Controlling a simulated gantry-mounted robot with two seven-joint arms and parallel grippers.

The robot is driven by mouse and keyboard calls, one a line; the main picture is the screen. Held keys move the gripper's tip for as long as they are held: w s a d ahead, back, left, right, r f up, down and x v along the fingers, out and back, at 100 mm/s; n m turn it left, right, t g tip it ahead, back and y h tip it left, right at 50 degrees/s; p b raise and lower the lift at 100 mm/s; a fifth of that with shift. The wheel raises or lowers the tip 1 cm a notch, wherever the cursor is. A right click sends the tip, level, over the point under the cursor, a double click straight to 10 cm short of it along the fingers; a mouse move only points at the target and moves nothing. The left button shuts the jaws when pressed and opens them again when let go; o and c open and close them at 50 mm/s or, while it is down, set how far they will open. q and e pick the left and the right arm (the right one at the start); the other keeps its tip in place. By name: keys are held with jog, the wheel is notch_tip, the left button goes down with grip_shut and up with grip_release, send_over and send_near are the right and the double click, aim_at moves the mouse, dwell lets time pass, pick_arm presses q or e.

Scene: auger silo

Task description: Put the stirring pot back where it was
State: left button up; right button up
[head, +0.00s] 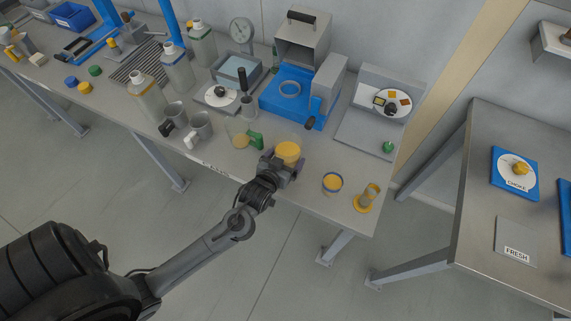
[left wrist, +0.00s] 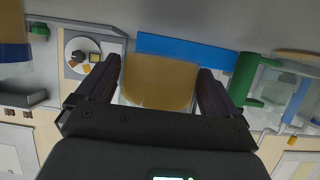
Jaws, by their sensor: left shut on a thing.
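My left gripper (head: 284,163) is shut on a round pot (head: 288,152) with a yellow top, over the front part of the bench. In the left wrist view the pot (left wrist: 160,82) is a tan, cylinder-like body between the two dark fingers (left wrist: 158,95). I take it to be the stirring pot. Its underside is hidden, so I cannot tell whether it touches the bench. My right gripper is not in view.
A clear jug with a green handle (head: 256,140) stands just left of the pot. A blue-rimmed cup (head: 332,183) and a clear cylinder on a yellow base (head: 366,197) stand to the right. Grey mugs (head: 201,124) and bottles stand left. Bare bench (head: 335,150) lies right of the pot.

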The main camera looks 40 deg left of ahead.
pick_arm(q)
jog(key=shift+f+b, duration=0.4)
jog(key=shift+f, duration=1.3)
jog(key=o, duration=1)
jog(key=shift+f, duration=0.15)
jog(key=shift+o, duration=0.2)
